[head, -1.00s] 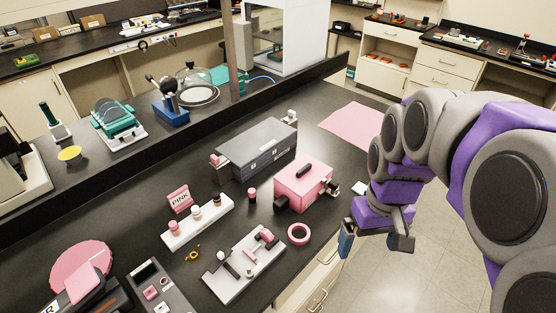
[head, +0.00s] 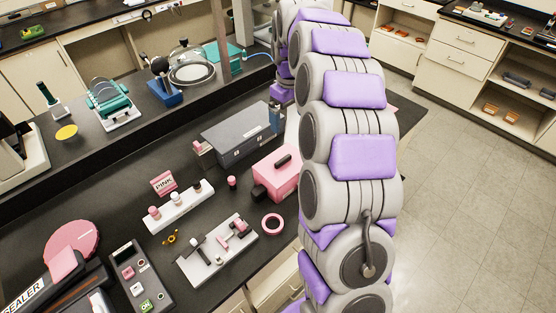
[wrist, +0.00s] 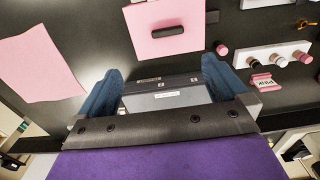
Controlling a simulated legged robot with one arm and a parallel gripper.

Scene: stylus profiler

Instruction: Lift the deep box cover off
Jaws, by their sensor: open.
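A long dark grey box (head: 243,133) with a flat lid stands on the black bench. It also shows in the wrist view (wrist: 165,98), between my two blue fingers. A pink box-shaped cover (head: 277,174) with a black handle on top sits just in front of it, and in the wrist view (wrist: 160,48) it lies beyond the fingertips. My gripper (wrist: 163,70) is open and empty, above the grey box. In the head view, one blue finger shows at the grey box's right end. My arm hides the other finger and the bench behind it.
A white rack (head: 180,207) with small bottles and a "PINK" sign stands left of the pink cover. A white plate (head: 218,249) with small parts and a pink ring (head: 272,224) lie in front. A pink sheet (wrist: 40,65) lies flat on the bench.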

